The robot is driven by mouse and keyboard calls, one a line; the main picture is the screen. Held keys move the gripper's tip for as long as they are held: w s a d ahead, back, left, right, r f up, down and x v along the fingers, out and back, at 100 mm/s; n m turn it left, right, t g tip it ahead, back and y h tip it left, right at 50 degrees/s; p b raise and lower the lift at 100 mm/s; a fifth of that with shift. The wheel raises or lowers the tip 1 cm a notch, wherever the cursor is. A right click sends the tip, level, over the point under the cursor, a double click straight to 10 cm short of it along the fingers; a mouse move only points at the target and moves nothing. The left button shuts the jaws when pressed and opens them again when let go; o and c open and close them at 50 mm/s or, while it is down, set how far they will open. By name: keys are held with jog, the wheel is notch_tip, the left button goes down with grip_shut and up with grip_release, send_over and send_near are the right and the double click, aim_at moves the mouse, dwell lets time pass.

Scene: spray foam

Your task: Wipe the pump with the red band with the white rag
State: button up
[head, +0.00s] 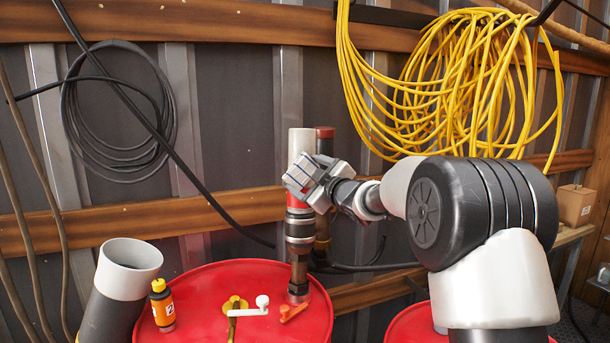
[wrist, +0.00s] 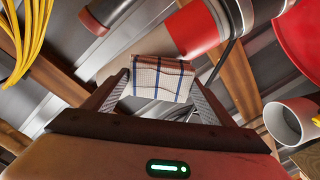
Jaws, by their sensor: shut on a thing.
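The pump with the red band (head: 298,201) stands upright on the red drum, with a pale upper tube and a dark lower body. In the wrist view its red band (wrist: 196,29) lies just beyond the rag. The white rag (wrist: 160,77), checked with dark blue and brownish lines, is pinched between my fingers. My gripper (head: 315,178) is shut on the rag at the pump's upper part, just above or beside the band, and hides some of it. I cannot tell whether the rag touches the pump.
A second pump with a dark red cap (head: 325,132) stands close behind. The red drum top (head: 215,292) holds an orange bottle (head: 162,304) and a white-handled valve (head: 250,311). A wide pipe (head: 128,268) leans at left. Yellow cable (head: 440,80) hangs on the wall.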

aim_at(303, 158)
jog(key=shift+w+d+r+p, duration=0.25)
jog(key=shift+w+d+r, duration=0.05)
jog(key=shift+d, duration=0.25)
jog(key=shift+w+d+r+p, duration=0.25)
jog(key=shift+d+r+p, duration=0.1)
jog(key=shift+d, duration=0.25)
jog(key=shift+w+d+r+p, duration=0.2)
jog(key=shift+w+d+r, duration=0.1)
jog(key=shift+d, duration=0.25)
jog(key=shift+s+a+b, duration=0.35)
jog(key=shift+a+b, duration=0.2)
jog(key=shift+a, duration=0.35)
jog(key=shift+s+a+b, duration=0.35)
jog(key=shift+a+b, duration=0.2)
jog(key=shift+a, duration=0.35)
jog(key=shift+w+a+r+p, duration=0.1)
jog(key=shift+w+r+p, duration=0.05)
jog(key=shift+r+p, duration=1)
jog(key=shift+w+d+f, duration=0.1)
jog(key=shift+w+d, duration=0.15)
jog(key=shift+d, duration=0.4)
jog(key=shift+w+d+f, duration=0.1)
jog(key=shift+w+d, duration=0.2)
jog(key=shift+d, duration=0.3)
jog(key=shift+w+d, duration=0.25)
jog(key=shift+d, duration=0.4)
